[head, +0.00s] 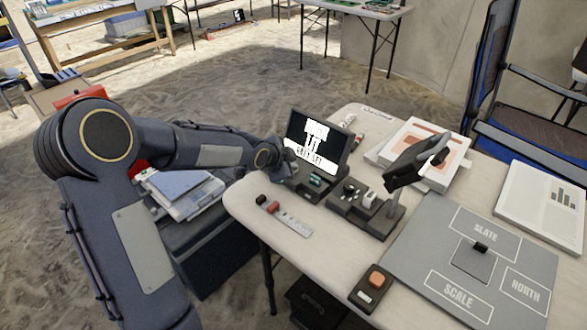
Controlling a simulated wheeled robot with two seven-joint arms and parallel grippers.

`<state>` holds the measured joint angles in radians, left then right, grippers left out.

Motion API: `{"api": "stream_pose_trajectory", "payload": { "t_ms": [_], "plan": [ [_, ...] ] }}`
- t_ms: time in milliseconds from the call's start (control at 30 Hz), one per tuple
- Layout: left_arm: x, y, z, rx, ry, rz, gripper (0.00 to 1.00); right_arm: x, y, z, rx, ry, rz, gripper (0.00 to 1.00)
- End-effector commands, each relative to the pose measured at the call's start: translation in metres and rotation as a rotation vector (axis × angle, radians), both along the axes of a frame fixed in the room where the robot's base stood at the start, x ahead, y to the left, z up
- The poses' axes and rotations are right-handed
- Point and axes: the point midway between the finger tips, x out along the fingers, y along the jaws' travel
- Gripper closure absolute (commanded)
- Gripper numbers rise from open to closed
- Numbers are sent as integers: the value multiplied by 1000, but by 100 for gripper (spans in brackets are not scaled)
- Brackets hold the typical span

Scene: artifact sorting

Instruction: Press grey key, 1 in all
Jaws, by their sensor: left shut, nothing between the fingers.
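A small dark screen (318,143) with white lettering stands on the table; its lowest line seems to read "grey set", the rest is hard to read. A low key base sits in front of it, with a teal-looking key (317,180) in sight. My left gripper (287,174) is shut and empty at the left end of this base, pointing down at it. It covers that part, so I cannot make out a grey key or tell whether the fingertips touch one. My right gripper is out of view.
Right of the screen stand a dark tray with small pieces (352,192) and an upright dark instrument (408,165). A grey sorting board (420,245) marked Slate, Scale and North lies at right. An orange button box (371,288) is at the front edge, a scale strip (292,222) at left.

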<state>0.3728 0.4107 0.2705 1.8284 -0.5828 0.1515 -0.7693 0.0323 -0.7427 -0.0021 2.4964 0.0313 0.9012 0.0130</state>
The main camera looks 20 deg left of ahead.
Motion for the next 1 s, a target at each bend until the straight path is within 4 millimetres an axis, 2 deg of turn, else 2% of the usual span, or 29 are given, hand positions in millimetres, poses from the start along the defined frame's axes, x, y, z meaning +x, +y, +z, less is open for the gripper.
{"api": "stream_pose_trajectory", "payload": {
  "t_ms": [300,667,1000],
  "plan": [
    [0,0,17,-1,0,1,100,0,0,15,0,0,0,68],
    [0,0,18,0,0,0,100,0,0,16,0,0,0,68],
    [0,0,49,1,1,1,100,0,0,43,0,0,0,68]
  ]
}}
